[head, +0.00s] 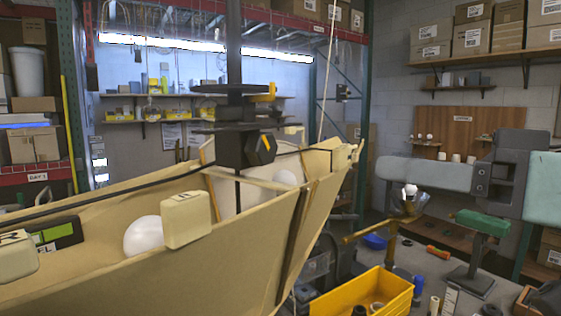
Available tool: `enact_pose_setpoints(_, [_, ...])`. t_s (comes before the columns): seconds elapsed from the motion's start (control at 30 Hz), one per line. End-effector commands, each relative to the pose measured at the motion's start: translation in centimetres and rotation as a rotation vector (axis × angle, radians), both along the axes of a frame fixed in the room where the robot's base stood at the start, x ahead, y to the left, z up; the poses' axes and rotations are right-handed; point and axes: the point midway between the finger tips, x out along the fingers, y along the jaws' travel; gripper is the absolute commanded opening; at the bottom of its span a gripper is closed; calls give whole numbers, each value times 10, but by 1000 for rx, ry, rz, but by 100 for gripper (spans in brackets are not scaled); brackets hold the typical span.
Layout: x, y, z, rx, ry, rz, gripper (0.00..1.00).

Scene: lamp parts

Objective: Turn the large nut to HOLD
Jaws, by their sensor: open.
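A black assembly (234,149) hangs on a dark vertical post in the middle of the head view, over a large beige tapering body. On its right side is a dark six-sided part with an orange mark (265,147); it looks like the large nut. A dark round disc (223,89) sits above it, with a small orange piece (265,92) beside the post. I cannot read the word HOLD anywhere. No gripper fingers can be made out. A grey and pale blue jointed form (512,168) reaches in from the right, well apart from the nut.
The beige body's wall (255,235) fills the lower left. A cream block (186,219), a white globe (144,237) and a black box with a green label (52,236) are by it. A yellow bin (350,297) and a green block on a stand (483,222) are at right.

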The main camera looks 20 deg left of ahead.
Motion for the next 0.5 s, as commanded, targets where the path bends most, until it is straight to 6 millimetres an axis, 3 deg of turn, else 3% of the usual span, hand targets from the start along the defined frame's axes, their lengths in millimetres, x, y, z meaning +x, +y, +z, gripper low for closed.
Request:
enact_pose_setpoints(0.27, [10, 28, -6, 1, -2, 3, 64])
enact_pose_setpoints(0.3, [14, 37, 1, 1, 4, 3, 64])
enact_pose_setpoints(0.5, [28, 77, 1, -1, 5, 4, 64])
